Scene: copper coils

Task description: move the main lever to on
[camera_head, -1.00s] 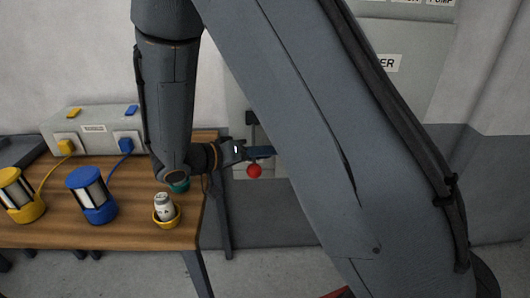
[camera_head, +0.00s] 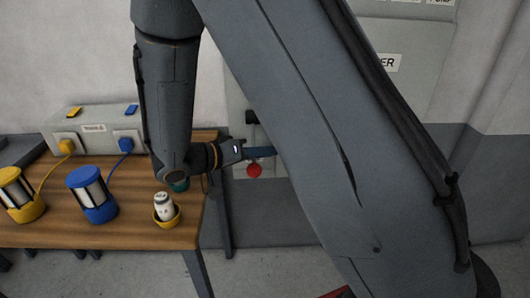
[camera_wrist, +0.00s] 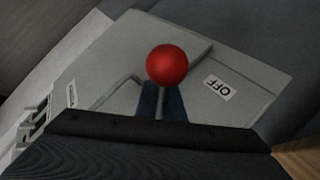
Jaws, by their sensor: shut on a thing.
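The main lever has a red ball knob (camera_head: 254,170) at its lower end and hangs down from a dark pivot (camera_head: 252,117) on a grey wall panel. In the wrist view the red knob (camera_wrist: 167,65) stands just past my fingertips, and an OFF label (camera_wrist: 218,88) is on the panel to its right. My gripper (camera_head: 262,152) is just above the knob in the head view. No ON label is visible.
A wooden table (camera_head: 120,235) stands left of the panel. It holds a yellow lamp (camera_head: 18,196), a blue lamp (camera_head: 92,195), a white shaker in a yellow cup (camera_head: 165,215) and a grey socket box (camera_head: 95,128). My arm hides much of the right.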

